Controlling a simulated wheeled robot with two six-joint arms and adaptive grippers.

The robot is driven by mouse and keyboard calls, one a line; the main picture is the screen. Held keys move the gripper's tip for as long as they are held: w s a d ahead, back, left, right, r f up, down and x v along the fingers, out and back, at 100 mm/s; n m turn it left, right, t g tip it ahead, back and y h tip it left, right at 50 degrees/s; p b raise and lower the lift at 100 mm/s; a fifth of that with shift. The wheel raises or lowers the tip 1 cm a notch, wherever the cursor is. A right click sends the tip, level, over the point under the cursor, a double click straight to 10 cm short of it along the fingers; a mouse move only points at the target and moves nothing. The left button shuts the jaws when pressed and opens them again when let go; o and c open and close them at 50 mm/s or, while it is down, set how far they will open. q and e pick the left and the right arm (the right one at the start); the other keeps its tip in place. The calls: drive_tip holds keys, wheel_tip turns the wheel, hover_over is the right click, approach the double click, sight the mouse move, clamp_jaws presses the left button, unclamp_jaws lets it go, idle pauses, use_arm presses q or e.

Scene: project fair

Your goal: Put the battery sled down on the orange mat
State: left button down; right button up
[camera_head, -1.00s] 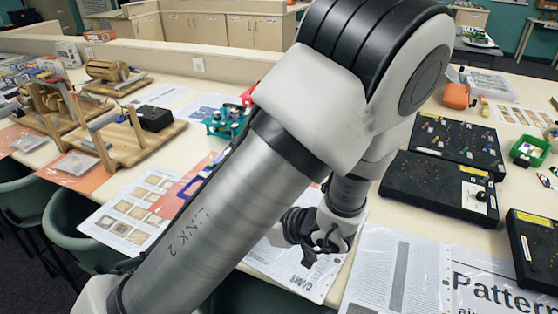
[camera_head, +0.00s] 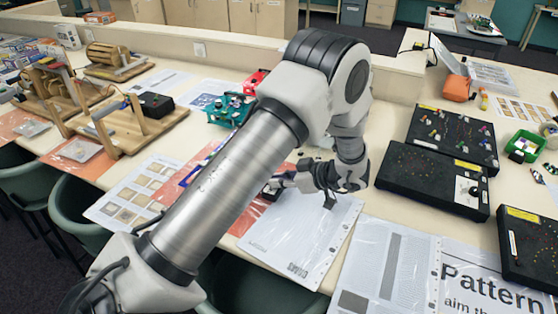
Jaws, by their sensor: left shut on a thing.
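My left gripper (camera_head: 288,183) reaches leftward over the table, near the right end of an orange mat (camera_head: 246,217). It is shut on the battery sled, of which only small pale and dark parts seem to show at the fingertips; its shape is hard to make out. I cannot tell whether it touches the mat. My left arm crosses the middle of the mat and hides much of it. A blue-edged thing lies at the mat's left part. My right gripper is not in view.
White printed sheets (camera_head: 290,244) lie in front of the gripper. Black boards (camera_head: 432,180) stand to the right. A teal device (camera_head: 228,110) stands behind my arm. Wooden rigs (camera_head: 128,130) on other orange mats stand at left.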

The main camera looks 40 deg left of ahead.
use_arm(q)
drive_tip(key=shift+f, duration=0.65)
drive_tip(key=shift+w+f, duration=0.15)
drive_tip(key=shift+f, duration=0.15)
drive_tip(key=c, duration=1.2)
unclamp_jaws()
drive_tip(key=b+v, duration=0.2)
drive_tip(key=v, duration=1)
drive_tip(key=shift+d, duration=0.1)
